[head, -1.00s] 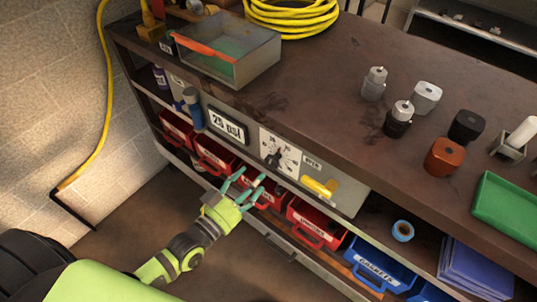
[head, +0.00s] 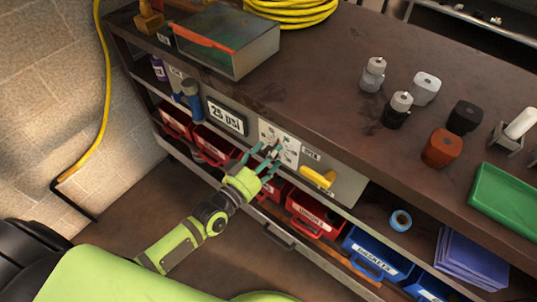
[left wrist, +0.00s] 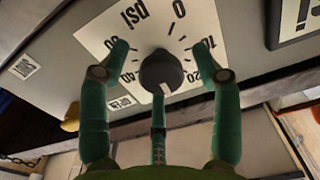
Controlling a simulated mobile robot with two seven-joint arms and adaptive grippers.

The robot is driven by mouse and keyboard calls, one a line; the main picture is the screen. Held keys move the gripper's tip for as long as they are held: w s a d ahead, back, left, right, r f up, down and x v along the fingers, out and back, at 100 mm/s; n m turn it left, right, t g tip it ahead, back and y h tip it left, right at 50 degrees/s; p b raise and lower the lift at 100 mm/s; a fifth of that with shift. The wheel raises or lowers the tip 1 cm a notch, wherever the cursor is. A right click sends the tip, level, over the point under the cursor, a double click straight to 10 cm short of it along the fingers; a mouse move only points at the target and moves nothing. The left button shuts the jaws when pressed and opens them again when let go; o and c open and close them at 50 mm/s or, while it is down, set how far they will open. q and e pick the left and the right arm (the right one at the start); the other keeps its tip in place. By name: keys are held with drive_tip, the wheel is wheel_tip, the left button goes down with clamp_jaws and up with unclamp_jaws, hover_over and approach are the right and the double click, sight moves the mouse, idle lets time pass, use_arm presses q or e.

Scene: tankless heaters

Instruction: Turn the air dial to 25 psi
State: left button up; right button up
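The air dial (left wrist: 162,72) is a round black knob on a white scale plate (left wrist: 100,35) marked psi. In the left wrist view its white pointer mark points down, between the 20 and 40 labels. In the head view the plate (head: 290,150) is on the front of the bench, partly behind my fingers. A sign reading 25 psi (head: 226,118) is to its left. My left gripper (head: 267,158) is open in front of the dial. In the left wrist view two fingers flank the knob and a third is below it; I see no clear contact. My right gripper is out of view.
A yellow handle (head: 318,178) labelled open sits just right of the dial. A blue valve-like part (head: 190,95) is to the left of the sign. Red bins (head: 313,213) and a blue bin (head: 375,255) sit on the shelf below. The floor in front is clear.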

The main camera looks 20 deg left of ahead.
use_arm(q)
drive_tip(key=c, duration=1)
drive_tip(key=shift+n, duration=0.3)
drive_tip(key=shift+f, duration=0.1)
drive_tip(key=o, duration=1.2)
drive_tip(key=shift+c, duration=0.2)
drive_tip(key=shift+s, duration=0.1)
drive_tip(key=v, duration=1.1)
drive_tip(key=shift+s+a, duration=0.15)
drive_tip(key=shift+s, duration=0.25)
